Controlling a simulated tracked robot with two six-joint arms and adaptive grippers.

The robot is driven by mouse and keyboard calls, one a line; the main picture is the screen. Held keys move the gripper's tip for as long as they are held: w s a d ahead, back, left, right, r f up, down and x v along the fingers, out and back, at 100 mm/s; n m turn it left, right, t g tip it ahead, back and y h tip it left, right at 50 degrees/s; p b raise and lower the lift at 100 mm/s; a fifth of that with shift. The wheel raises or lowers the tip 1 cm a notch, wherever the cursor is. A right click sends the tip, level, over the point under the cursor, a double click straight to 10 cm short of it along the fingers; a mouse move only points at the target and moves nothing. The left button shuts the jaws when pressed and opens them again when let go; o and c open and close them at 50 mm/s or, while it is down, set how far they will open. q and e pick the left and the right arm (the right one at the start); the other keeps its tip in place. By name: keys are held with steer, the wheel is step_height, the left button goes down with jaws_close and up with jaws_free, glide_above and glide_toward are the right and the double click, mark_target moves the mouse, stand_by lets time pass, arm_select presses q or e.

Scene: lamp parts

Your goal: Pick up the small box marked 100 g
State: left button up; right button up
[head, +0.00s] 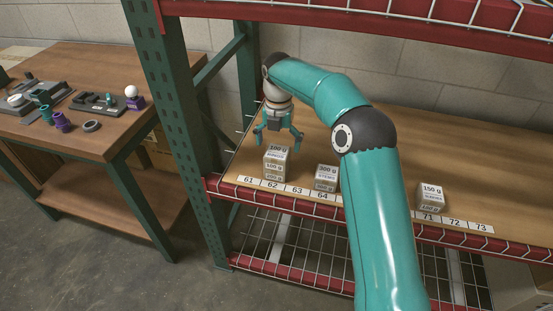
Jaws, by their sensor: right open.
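The small box marked 100 g (277,151) lies on top of a stack of small boxes on the wooden shelf (300,145), near its left end. The box just below it (275,164) also seems to read 100 g, and the lowest box (274,176) seems to read 200 g. My right gripper (279,141) is open and points down, with its fingers at or just above and behind the stack's top. Whether a finger touches the box cannot be told. My left gripper is not in view.
A stack with a 300 g box (327,171) stands right of it. The green rack post (172,90) is left of the stack. A wooden table (75,125) with lamp parts stands at the left.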

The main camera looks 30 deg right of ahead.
mark_target(277, 153)
steer(key=f, duration=0.5)
steer(key=shift+w+b, duration=0.2)
steer(key=shift+b, duration=0.1)
steer(key=shift+r, duration=0.1)
steer(key=c, duration=1.3)
